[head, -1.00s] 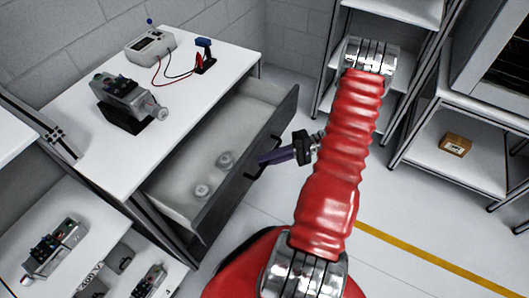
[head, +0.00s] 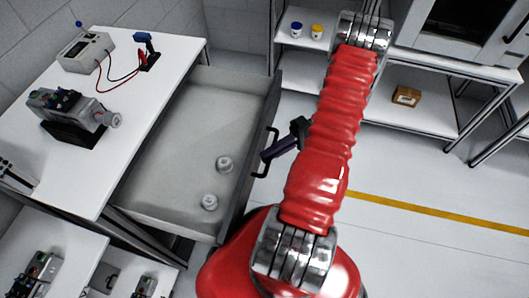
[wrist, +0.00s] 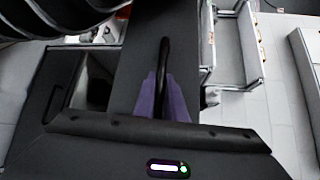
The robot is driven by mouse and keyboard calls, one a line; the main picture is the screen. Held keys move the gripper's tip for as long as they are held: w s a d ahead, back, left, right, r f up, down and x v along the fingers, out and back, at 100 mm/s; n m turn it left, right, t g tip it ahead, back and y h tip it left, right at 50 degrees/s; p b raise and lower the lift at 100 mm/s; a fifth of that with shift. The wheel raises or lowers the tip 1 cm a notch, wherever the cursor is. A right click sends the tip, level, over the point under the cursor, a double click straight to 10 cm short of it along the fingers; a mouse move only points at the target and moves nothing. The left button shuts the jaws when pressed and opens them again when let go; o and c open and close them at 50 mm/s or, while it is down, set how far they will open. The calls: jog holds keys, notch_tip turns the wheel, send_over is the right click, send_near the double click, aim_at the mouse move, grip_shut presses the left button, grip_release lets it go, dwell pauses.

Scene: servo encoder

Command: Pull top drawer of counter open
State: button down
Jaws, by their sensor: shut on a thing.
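The top drawer (head: 165,175) of the white counter (head: 75,150) is pulled well out, and its inside shows. Two small round grey parts lie in it, one farther back (head: 224,164) and one nearer (head: 209,202). The dark drawer handle (head: 262,172) is on the front panel. My gripper (head: 272,153) has purple fingers at the handle. In the wrist view, the fingers (wrist: 163,100) are shut on the black handle (wrist: 164,60), one on each side. My red arm hides part of the floor right of the drawer.
On the counter top are a servo device (head: 75,115), a meter box (head: 88,52) and a blue-topped stand (head: 147,50) with red and black leads. A shelf with a cardboard box (head: 406,96) stands at the back right. The floor at right is clear.

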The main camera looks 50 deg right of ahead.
jog(key=shift+s+a+f, duration=0.1)
jog(key=shift+s+f, duration=0.1)
jog(key=shift+s, duration=0.05)
jog(key=c, duration=2.1)
grip_release()
jog(key=shift+r, duration=0.1)
jog(key=v, duration=1.4)
jog(key=shift+w, duration=0.2)
jog(key=shift+s, duration=0.1)
